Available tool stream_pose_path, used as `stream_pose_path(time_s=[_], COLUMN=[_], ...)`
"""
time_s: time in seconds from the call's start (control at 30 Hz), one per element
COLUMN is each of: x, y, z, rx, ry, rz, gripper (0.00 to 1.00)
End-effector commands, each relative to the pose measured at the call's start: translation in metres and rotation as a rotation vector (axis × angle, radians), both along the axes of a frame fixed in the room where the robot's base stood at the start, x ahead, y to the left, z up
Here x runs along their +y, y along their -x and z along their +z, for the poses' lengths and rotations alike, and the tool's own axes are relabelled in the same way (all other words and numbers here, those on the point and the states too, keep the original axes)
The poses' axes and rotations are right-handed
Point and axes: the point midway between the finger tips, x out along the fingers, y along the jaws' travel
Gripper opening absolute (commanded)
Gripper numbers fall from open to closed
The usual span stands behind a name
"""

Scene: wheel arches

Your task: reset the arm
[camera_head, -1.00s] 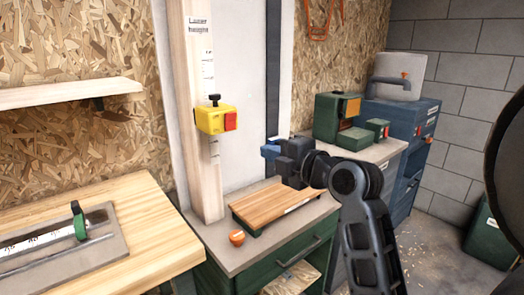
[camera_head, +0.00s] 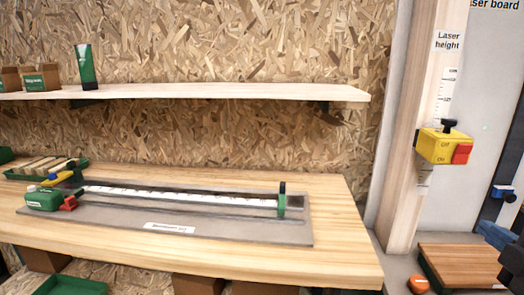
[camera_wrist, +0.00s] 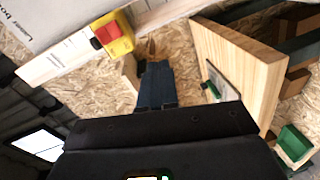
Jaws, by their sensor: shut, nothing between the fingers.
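My gripper shows in the wrist view (camera_wrist: 155,85) as blue fingers close together, shut and empty, with the OSB wall behind them. In the head view only a blue part of my gripper (camera_head: 497,234) shows at the right edge, above the wooden board (camera_head: 460,265). The yellow switch box (camera_head: 437,146) with a red button is on the pale wooden post, up and left of my gripper. It also shows in the wrist view (camera_wrist: 119,46).
The wooden workbench (camera_head: 345,225) holds a grey measuring plate (camera_head: 235,236) with a green stop (camera_head: 282,203). A shelf (camera_head: 220,92) is above it. An orange item (camera_head: 418,284) is by the post.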

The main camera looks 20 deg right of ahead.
Motion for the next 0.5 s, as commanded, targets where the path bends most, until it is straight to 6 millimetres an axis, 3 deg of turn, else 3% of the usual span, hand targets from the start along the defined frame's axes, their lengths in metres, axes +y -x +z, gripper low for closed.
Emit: stream_pose_path(time_s=[0.03, 0.2, 0.5], x=[0.018, 0.072, 0.168], y=[-0.002, 0.003, 0.042], z=[-0.018, -0.063, -0.116], rx=[-0.012, -0.089, -0.192], ry=[-0.068, -0.290, -0.654], rz=[0.010, 0.014, 0.048], gripper=[0.00, 0.00, 0.00])
